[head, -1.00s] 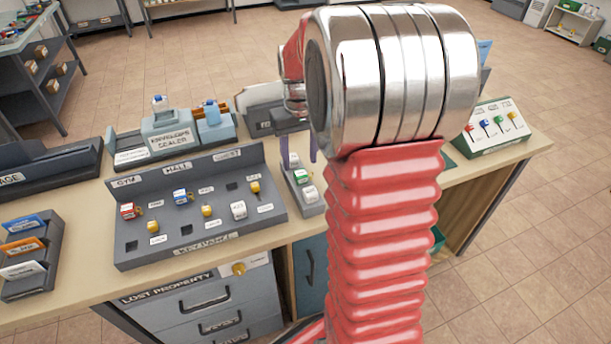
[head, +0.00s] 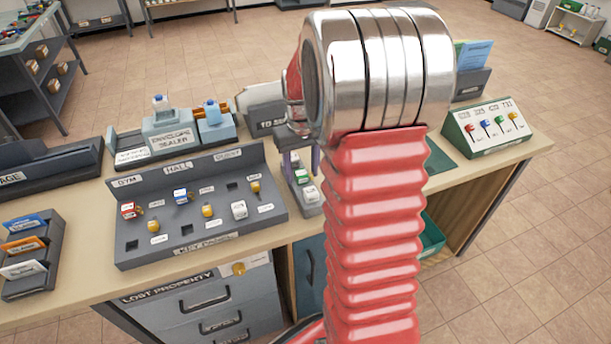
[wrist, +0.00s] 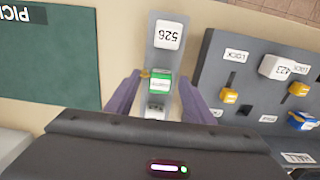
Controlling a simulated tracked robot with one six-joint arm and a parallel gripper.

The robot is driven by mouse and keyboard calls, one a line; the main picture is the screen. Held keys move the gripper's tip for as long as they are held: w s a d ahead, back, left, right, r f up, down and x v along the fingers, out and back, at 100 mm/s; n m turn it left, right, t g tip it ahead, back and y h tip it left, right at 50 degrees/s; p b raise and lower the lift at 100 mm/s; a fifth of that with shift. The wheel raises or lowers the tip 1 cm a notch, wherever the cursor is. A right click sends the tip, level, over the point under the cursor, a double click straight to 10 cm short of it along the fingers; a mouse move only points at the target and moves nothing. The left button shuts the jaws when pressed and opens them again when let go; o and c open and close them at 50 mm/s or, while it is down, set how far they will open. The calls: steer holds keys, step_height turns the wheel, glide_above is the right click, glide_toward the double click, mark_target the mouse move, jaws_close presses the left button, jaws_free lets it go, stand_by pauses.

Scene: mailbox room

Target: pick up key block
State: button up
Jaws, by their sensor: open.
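A narrow grey tray (head: 309,208) on the counter holds small blocks. A green-and-white block (head: 302,176) sits in its middle, and it shows in the wrist view (wrist: 160,84) between my fingers. A white block (head: 310,193) sits at the tray's near end; in the wrist view the white block (wrist: 168,34) reads 526. My gripper (wrist: 159,80) is open, its two purple fingers on either side of the green-and-white block, with a visible gap on the right. In the head view my arm hides part of the gripper. Whether the fingers touch the block cannot be told.
The grey key panel (head: 200,215) with several blocks and yellow keys stands left of the tray, close beside it. An envelope sealer (head: 170,140) stands behind. A dark green mat (wrist: 50,58) lies on the tray's other side.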

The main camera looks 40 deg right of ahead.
mark_target(301, 173)
stand_by(0.4)
steer(key=c, duration=1.1)
steer(key=shift+r, duration=0.1)
step_height(301, 173, up, 10)
steer(key=shift+f, duration=0.1)
stand_by(0.5)
steer(key=shift+a+f, duration=0.1)
